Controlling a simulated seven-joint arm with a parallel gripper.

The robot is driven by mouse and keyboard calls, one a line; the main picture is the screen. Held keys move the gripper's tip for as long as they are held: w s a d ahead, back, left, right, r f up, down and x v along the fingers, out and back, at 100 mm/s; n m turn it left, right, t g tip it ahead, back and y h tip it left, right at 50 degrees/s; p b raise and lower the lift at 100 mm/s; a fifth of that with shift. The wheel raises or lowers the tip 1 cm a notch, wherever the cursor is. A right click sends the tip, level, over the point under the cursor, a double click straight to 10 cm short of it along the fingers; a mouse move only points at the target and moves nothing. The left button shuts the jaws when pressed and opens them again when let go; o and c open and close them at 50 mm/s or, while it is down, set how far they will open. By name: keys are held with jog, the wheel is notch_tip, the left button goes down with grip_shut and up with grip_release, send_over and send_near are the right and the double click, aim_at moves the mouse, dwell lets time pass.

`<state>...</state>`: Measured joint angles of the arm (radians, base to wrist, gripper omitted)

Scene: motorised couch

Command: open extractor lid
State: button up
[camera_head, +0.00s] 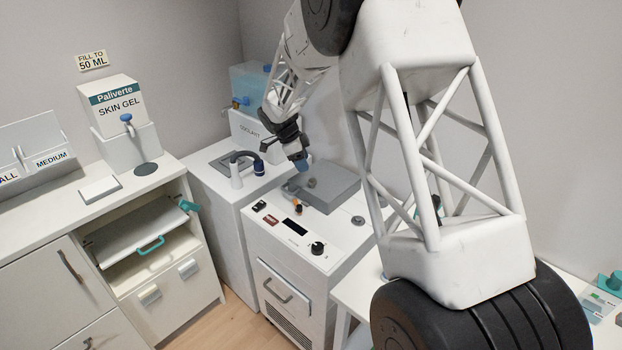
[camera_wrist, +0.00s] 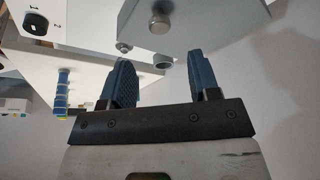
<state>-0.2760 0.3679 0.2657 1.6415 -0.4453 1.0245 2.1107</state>
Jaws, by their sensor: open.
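The extractor is the white cabinet machine with a control panel (camera_head: 300,238) in the middle of the head view. Its grey slab lid (camera_head: 333,190) lies on the top and looks shut. A small grey knob (camera_head: 311,183) sits on the lid. In the wrist view the lid (camera_wrist: 205,14) is at the upper right, with its metal knob (camera_wrist: 159,22) pointing down. My gripper (camera_head: 302,164) is above the lid's back left part. In the wrist view my gripper (camera_wrist: 158,75) has its two blue fingers spread, with nothing held between them. The knob is beyond the fingertips, apart from them.
The front panel carries a black dial (camera_head: 317,248) and a small orange-topped part (camera_head: 298,206). A hose fitting (camera_head: 236,172) stands on the left counter beside the coolant box (camera_head: 250,133). A blue banded cylinder (camera_wrist: 62,92) shows left of my fingers in the wrist view.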

aim_at(312, 180)
jog(key=shift+f, duration=0.1)
dwell(0.3)
jog(key=shift+x, duration=3.85)
grip_shut()
